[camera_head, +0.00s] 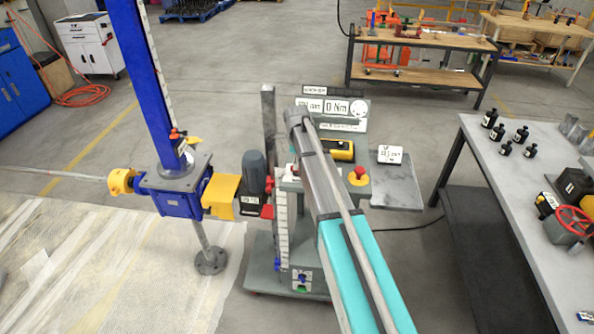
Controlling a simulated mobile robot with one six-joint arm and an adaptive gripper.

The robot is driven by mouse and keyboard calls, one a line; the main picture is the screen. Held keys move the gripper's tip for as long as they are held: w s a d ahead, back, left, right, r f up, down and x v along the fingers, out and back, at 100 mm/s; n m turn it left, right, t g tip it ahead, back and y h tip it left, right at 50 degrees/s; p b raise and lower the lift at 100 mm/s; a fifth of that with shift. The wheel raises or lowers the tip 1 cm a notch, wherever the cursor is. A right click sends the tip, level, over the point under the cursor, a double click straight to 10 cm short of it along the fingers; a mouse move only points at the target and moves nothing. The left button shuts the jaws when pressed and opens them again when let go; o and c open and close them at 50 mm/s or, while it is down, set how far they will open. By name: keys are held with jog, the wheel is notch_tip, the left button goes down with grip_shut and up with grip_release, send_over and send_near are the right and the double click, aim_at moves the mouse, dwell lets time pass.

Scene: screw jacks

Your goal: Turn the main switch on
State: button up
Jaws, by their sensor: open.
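No part is clearly labelled as the main switch, and I cannot tell which control it is. A control stand (283,235) stands in the middle, partly hidden behind my teal and grey arm. It carries a red mushroom button on a yellow base (359,176) to the right of my arm. A small panel with blue and green knobs (302,279) sits low on its front. Small red parts (267,211) show at its left side. My arm reaches from the bottom edge up over the stand. My gripper does not show; the far end of the arm hides that area.
A blue screw jack (180,195) with a tall blue column and a yellow coupling (221,195) stands left. A grey table (500,190) with black bottles and a red handwheel is right.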

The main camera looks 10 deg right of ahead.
jog(key=shift+f+b, duration=0.7)
jog(key=shift+f, duration=0.3)
jog(key=shift+c, duration=0.2)
grip_shut()
jog(key=shift+d, duration=0.15)
